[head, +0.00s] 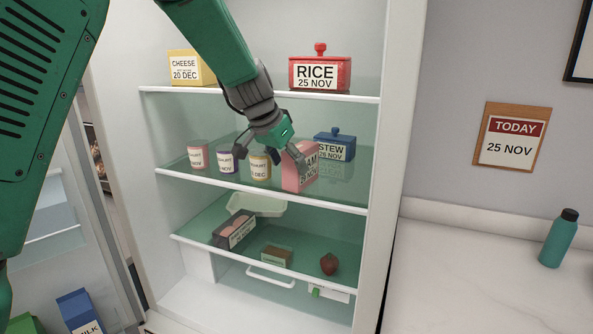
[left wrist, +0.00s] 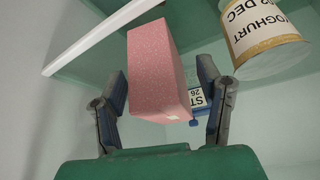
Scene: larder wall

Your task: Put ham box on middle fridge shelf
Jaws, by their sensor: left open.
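The pink ham box (head: 291,178) stands upright on the middle glass shelf (head: 222,182) of the open fridge, near the front edge at the right. Its label faces out and is partly covered by a finger. My left gripper (head: 270,149) is above and beside the box, with its jaws open. In the left wrist view the box (left wrist: 153,68) lies between the two spread fingers of my left gripper (left wrist: 163,85), with a gap visible on the left side. My right gripper is not in view.
Several yoghurt pots (head: 228,160) stand left of the box, and a blue stew pot (head: 335,146) is behind it to the right. A red rice box (head: 320,74) and a cheese box (head: 190,69) are on the shelf above.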

